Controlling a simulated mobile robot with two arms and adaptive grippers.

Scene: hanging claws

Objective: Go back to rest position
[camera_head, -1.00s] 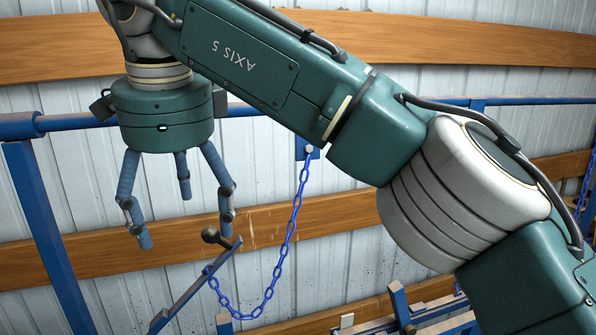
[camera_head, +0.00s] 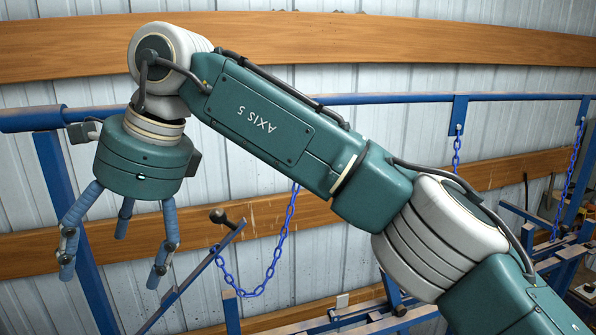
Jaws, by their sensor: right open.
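My right gripper (camera_head: 118,262) hangs from the green arm that comes in from the right. Its several blue fingers are spread open and point down, with nothing between them. It is at the left of the picture, in front of a blue upright post and left of a blue bar with a dark knob (camera_head: 219,216). My left gripper is not in view.
A blue chain (camera_head: 270,277) hangs in a loop by the knobbed bar. A blue rail (camera_head: 412,98) runs across the white wall with wooden boards. More chains (camera_head: 575,165) hang at the right. Blue frames (camera_head: 352,318) and a cluttered bench stand lower right.

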